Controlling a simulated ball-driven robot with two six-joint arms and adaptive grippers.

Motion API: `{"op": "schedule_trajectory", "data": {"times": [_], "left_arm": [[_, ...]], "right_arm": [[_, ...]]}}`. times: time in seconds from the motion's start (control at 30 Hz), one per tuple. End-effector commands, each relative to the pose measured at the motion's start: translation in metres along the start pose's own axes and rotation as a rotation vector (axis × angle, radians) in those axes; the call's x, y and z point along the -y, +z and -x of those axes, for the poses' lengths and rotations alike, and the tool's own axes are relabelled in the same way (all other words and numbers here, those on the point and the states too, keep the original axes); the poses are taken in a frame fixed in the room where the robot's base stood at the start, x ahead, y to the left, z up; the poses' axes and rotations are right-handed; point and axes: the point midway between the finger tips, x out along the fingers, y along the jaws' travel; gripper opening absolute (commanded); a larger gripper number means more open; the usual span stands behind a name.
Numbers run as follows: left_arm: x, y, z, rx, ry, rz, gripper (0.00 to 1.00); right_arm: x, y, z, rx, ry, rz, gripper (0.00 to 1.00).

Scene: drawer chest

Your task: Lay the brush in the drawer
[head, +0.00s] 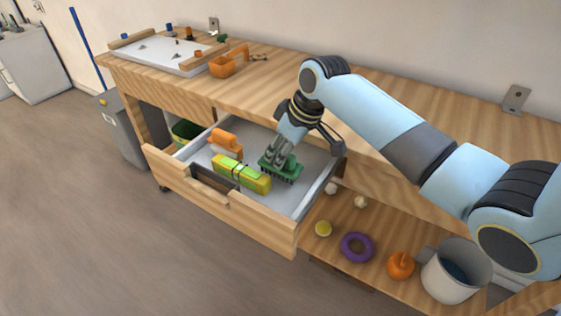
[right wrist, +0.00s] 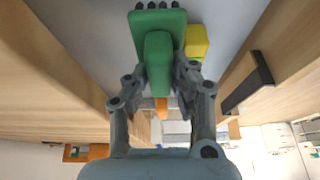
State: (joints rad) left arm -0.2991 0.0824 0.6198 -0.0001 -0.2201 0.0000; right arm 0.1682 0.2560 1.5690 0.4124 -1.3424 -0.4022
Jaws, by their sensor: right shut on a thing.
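The green brush (head: 284,169) has dark bristles pointing down. It is inside the open drawer (head: 310,199), at the right part of its grey floor. My right gripper (head: 279,157) is shut on the brush from above; in the right wrist view the fingers (right wrist: 160,85) clasp the narrow green grip of the brush (right wrist: 158,50). I cannot tell whether the bristles touch the drawer floor. My left gripper is not in view.
In the drawer, a yellow-green pack (head: 241,173) and an orange object (head: 225,141) lie left of the brush. The worktop holds a white tray (head: 160,58) and an orange holder (head: 229,64). The lower shelf holds a purple ring (head: 357,247) and a grey mug (head: 452,275).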

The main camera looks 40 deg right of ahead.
Motion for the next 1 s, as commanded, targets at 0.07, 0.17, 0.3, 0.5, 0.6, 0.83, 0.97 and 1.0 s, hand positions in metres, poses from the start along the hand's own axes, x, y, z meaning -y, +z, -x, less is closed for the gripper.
{"op": "schedule_trajectory", "data": {"times": [0.07, 0.17, 0.3, 0.5, 0.6, 0.83, 0.97, 1.0], "left_arm": [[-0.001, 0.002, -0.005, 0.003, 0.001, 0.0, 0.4], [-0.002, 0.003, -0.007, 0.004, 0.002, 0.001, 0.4], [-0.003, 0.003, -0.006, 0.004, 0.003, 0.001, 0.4], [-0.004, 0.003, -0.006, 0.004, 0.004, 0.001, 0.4], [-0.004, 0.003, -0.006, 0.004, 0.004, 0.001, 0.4], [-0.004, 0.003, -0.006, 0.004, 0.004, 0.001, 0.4], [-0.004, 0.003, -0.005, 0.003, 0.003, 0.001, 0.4], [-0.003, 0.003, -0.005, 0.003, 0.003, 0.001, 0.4]], "right_arm": [[0.001, 0.007, -0.015, 0.003, -0.002, -0.001, 0.0], [0.0, 0.01, -0.022, 0.001, -0.001, 0.0, 0.0], [0.0, 0.009, -0.021, 0.0, 0.0, 0.0, 0.0], [0.0, 0.011, -0.024, 0.001, -0.001, 0.0, 0.25], [0.0, 0.011, -0.024, 0.001, -0.001, 0.0, 0.38], [0.0, 0.011, -0.024, 0.001, -0.001, 0.0, 0.47], [0.0, 0.01, -0.022, 0.0, 0.0, 0.0, 0.47], [0.0, 0.009, -0.019, 0.0, 0.0, 0.0, 0.47]]}}
